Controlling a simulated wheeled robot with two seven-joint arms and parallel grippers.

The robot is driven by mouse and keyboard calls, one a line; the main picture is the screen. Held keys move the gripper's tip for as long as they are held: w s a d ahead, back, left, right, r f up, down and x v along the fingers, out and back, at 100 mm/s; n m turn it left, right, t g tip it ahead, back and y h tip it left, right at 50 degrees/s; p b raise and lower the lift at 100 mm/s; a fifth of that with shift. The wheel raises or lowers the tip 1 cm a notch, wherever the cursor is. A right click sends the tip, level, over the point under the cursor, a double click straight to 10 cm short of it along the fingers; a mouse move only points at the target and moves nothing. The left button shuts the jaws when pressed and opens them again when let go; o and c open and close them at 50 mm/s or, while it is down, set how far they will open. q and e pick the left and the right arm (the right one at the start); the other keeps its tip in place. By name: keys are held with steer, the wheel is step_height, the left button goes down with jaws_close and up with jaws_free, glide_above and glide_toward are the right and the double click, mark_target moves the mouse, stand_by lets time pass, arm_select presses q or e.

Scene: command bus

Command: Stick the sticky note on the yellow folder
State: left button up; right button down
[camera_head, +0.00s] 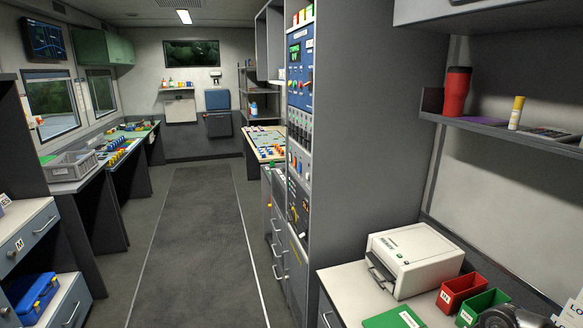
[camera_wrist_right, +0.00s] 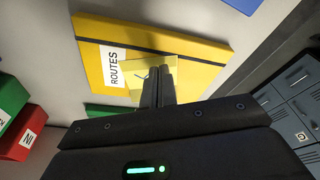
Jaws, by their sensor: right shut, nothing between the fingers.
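The yellow folder (camera_wrist_right: 195,48) lies on the light surface in the right wrist view, with a white ROUTES label and a dark band. The sticky note (camera_wrist_right: 137,76) is a pale yellow square with a blue mark, over the folder's lower middle. My right gripper (camera_wrist_right: 162,66) is shut, with its fingertips over the note and nothing between them. The fingers hide part of the note. I cannot tell whether the note fully touches the folder. The head view does not show the folder or note. My left gripper is not in view.
A green folder (camera_head: 394,318) lies on the right counter before a white printer (camera_head: 415,260). A red bin (camera_head: 462,292) and a green bin (camera_head: 482,306) stand beside the printer. Grey lockers (camera_wrist_right: 300,110) show at right in the wrist view. The aisle floor is clear.

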steer(key=shift+f, duration=0.45)
stand_by(0.6)
steer(key=shift+r+p, duration=2.55)
